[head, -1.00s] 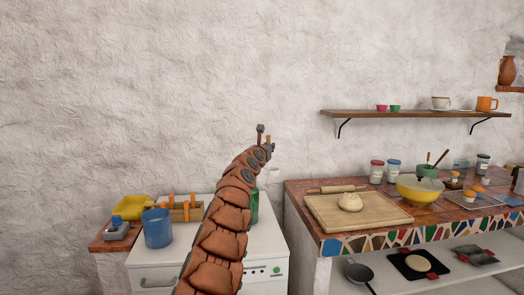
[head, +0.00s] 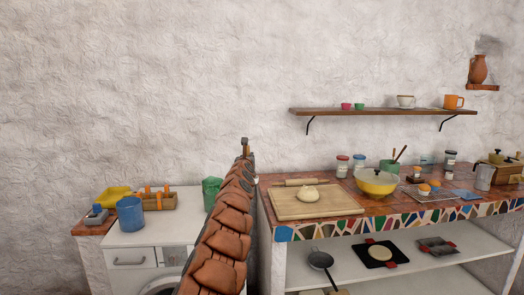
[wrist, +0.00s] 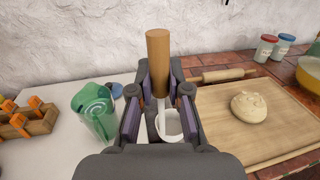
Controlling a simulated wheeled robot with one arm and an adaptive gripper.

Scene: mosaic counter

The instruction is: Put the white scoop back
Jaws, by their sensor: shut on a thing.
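My gripper (wrist: 159,93) is shut on the white scoop (wrist: 171,124) in the wrist view. The scoop's wooden handle (wrist: 158,50) rises between the fingers, and its white bowl is lower down, partly hidden by the gripper. In the head view my gripper (head: 246,150) is at the top of my raised arm, between the white cabinet (head: 135,242) and the counter (head: 372,205). A bit of white, likely the scoop bowl, shows beside it; the arm hides most of the rest.
On the white cabinet stand a green jug (head: 211,193), a blue canister (head: 131,214) and a wooden caddy (head: 160,204). A cutting board (head: 300,208) with dough (head: 306,192) lies on the counter to the right. A wall shelf (head: 385,111) holds cups.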

